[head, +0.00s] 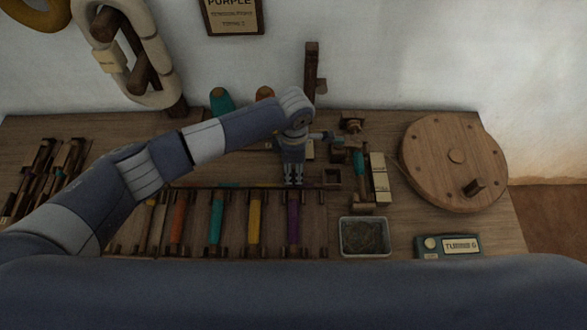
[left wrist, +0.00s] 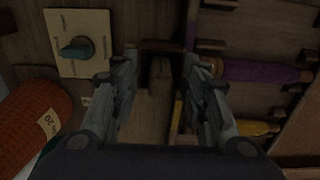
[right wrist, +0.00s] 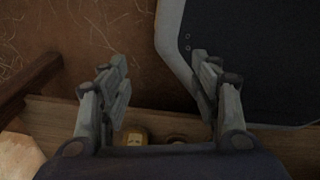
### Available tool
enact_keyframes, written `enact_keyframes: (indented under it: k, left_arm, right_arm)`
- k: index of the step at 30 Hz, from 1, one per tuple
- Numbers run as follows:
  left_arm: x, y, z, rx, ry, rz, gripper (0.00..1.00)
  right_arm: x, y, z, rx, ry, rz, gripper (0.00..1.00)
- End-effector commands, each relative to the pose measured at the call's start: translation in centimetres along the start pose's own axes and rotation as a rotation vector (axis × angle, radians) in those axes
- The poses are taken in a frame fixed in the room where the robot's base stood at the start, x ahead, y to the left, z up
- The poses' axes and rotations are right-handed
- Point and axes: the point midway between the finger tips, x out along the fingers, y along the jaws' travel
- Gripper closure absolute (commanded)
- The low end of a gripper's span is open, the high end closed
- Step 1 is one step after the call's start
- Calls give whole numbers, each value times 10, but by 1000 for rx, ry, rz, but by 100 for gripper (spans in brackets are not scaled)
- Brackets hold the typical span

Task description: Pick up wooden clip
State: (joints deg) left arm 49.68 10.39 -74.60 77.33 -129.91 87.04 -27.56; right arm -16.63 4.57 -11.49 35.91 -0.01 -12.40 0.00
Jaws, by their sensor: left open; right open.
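My left gripper (head: 292,183) is open and points down over the bench, just behind the purple spool. In the left wrist view its fingers (left wrist: 158,88) stand apart with a small brown wooden piece (left wrist: 160,74) between and beyond their tips; it looks like the wooden clip, but the picture is dark. The fingers do not appear closed on it. I cannot pick it out in the head view. A dark square wooden holder (head: 331,177) is right of the left gripper. My right gripper (right wrist: 160,78) is open and empty in the right wrist view, away from the clip.
A spool rack with the purple spool (head: 293,222) stands in front. A knob plate (left wrist: 80,44) and an orange spool (left wrist: 32,125) are beside the left fingers. A metal tray (head: 344,250), round wooden wheel (head: 430,150) and labelled box (head: 480,246) are further right.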

Motion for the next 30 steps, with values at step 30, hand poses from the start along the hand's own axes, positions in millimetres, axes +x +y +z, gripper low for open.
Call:
enact_keyframes:
  k: [30]
  left_arm:
    - [-31, 2, 0, 1, -2, 6, 95]
  right_arm:
    - [8, -2, 13, 1, -19, -2, 43]
